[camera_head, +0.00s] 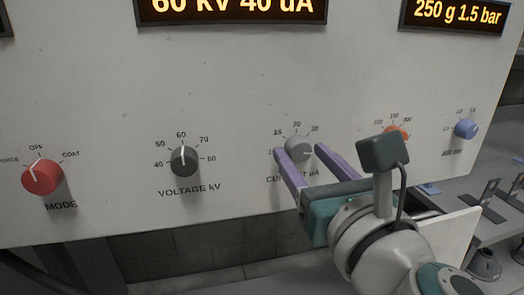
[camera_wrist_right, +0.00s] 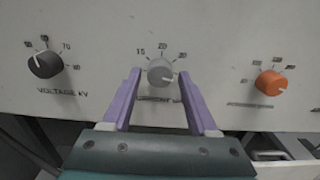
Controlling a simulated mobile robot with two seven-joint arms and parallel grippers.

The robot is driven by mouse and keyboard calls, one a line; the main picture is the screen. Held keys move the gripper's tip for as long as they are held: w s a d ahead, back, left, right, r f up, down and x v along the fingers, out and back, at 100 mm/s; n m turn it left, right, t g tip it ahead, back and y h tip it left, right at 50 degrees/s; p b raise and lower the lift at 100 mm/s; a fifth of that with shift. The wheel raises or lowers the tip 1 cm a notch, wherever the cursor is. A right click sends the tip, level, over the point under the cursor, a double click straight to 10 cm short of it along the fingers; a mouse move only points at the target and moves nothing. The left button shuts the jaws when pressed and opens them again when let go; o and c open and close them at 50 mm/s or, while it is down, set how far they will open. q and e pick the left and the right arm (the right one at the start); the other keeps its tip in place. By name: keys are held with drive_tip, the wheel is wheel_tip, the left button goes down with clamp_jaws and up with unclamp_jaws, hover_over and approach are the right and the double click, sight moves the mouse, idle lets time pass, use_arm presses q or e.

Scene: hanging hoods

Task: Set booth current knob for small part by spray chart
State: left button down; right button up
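The grey current knob (camera_head: 298,147) is on the white panel under the marks 15, 20 and 30. Its pale pointer line points right and slightly down. The knob also shows in the right wrist view (camera_wrist_right: 160,71). My right gripper (camera_head: 300,152) is open, its purple fingers on either side of this knob; I cannot tell if they touch it. The amber display (camera_head: 232,8) above reads 60 kV 40 uA. A second display (camera_head: 455,14) reads 250 g 1.5 bar. My left gripper is out of view.
The black voltage knob (camera_head: 184,162) points up to 60. The red mode knob (camera_head: 42,178) is at the far left. An orange knob (camera_head: 396,133) and a blue knob (camera_head: 466,128) are to the right. A grey table (camera_head: 470,230) with metal stands is at the lower right.

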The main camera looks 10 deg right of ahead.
clamp_jaws()
drive_tip(key=shift+n, duration=0.4)
drive_tip(key=n+p, duration=0.1)
drive_tip(key=n, duration=0.3)
drive_tip(key=shift+r+n, duration=0.1)
drive_tip(key=shift+n, duration=0.2)
drive_tip(key=n+p, duration=0.1)
drive_tip(key=n, duration=0.3)
drive_tip(key=n+p, duration=0.1)
drive_tip(key=n, duration=0.5)
drive_tip(key=shift+n+p, duration=0.4)
drive_tip(key=n, duration=0.3)
drive_tip(key=shift+p, duration=0.35)
drive_tip(key=shift+n, duration=0.3)
